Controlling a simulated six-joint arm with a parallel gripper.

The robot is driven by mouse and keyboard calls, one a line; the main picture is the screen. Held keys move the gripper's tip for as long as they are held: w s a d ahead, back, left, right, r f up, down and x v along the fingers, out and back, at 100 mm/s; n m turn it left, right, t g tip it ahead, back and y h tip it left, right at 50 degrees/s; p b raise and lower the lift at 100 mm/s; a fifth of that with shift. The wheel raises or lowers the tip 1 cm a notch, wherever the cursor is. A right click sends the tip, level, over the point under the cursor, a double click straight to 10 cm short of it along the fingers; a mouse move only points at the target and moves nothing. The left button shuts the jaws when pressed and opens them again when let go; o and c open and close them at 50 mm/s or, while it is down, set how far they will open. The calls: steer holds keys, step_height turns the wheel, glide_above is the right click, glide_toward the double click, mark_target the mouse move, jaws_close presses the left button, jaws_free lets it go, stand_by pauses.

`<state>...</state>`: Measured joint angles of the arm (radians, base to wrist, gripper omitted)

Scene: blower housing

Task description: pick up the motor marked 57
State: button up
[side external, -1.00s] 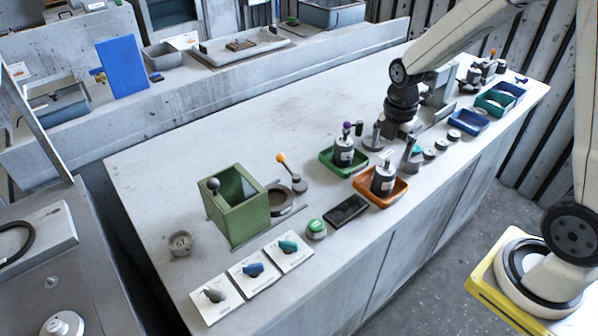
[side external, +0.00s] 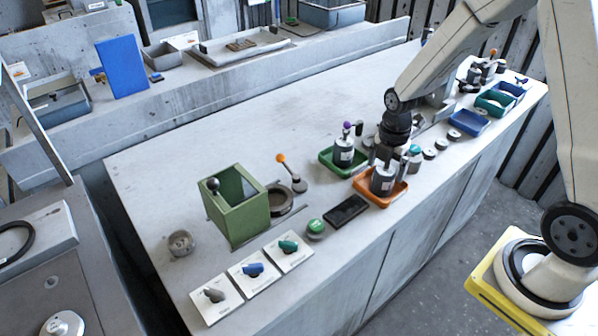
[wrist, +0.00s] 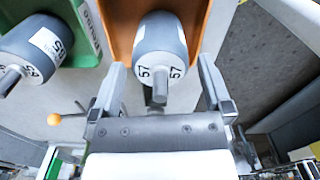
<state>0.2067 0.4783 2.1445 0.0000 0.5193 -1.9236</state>
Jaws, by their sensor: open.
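The motor marked 57 (wrist: 160,48) is a grey cylinder with a white end face and a dark shaft. It stands in the orange tray (wrist: 123,30). In the side view the motor (side external: 382,181) shows in the orange tray (side external: 362,190). My gripper (wrist: 162,68) is open in the wrist view, with one finger on each side of this motor and gaps between. In the side view my gripper (side external: 386,160) is just above the motor and partly hides it. I cannot tell whether it touches the shaft.
A second labelled motor (side external: 343,152) stands in the green tray (side external: 327,157) beside the orange one, close to my gripper. A lever with a purple knob (side external: 347,125) rises behind it. A black flat pad (side external: 346,211) lies in front, and round discs (side external: 428,154) lie to the right.

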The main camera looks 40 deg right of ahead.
steer(key=shift+f, duration=0.65)
jaws_close()
